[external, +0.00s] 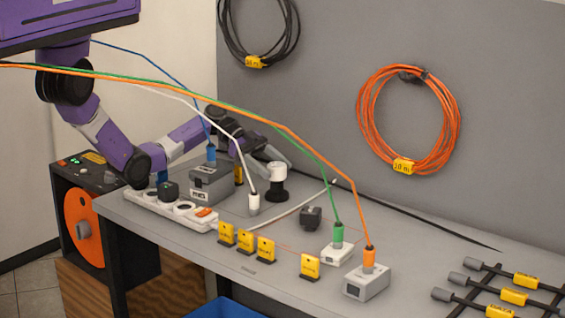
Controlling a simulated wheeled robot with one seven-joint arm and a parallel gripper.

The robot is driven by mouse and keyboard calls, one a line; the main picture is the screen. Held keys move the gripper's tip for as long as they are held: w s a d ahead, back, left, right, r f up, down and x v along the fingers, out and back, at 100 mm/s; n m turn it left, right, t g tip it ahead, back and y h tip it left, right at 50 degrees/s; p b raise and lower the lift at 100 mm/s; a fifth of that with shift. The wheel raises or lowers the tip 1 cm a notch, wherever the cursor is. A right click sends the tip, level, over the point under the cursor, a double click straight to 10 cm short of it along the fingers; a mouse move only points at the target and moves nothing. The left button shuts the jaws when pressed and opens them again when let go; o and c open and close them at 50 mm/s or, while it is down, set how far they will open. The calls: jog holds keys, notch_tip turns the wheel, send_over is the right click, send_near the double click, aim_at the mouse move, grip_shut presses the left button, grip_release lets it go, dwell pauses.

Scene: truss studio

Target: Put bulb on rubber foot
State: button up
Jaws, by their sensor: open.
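A white rounded piece (277,172), which looks like the bulb, sits upright on top of a black round stand (277,191) towards the back of the grey bench. The stand looks like the rubber foot, though I cannot tell for sure at this size. My gripper (277,159) is open, just behind and above the white piece. Its grey fingers overlap the piece's top in the picture, and I cannot tell whether they touch it.
A white power strip (144,205) and grey box (211,184) stand left. A white connector (254,203), black block (311,217) and several yellow tags (265,249) are nearer the front. Green (338,232) and orange (369,257) plugs trail cables overhead. Black cables (484,290) lie right.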

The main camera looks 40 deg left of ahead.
jog(key=shift+a+r, duration=0.15)
jog(key=shift+a, duration=0.25)
jog(key=b+v, duration=0.3)
jog(key=v, duration=0.8)
jog(key=shift+a+r, duration=0.1)
jog(key=shift+a, duration=0.05)
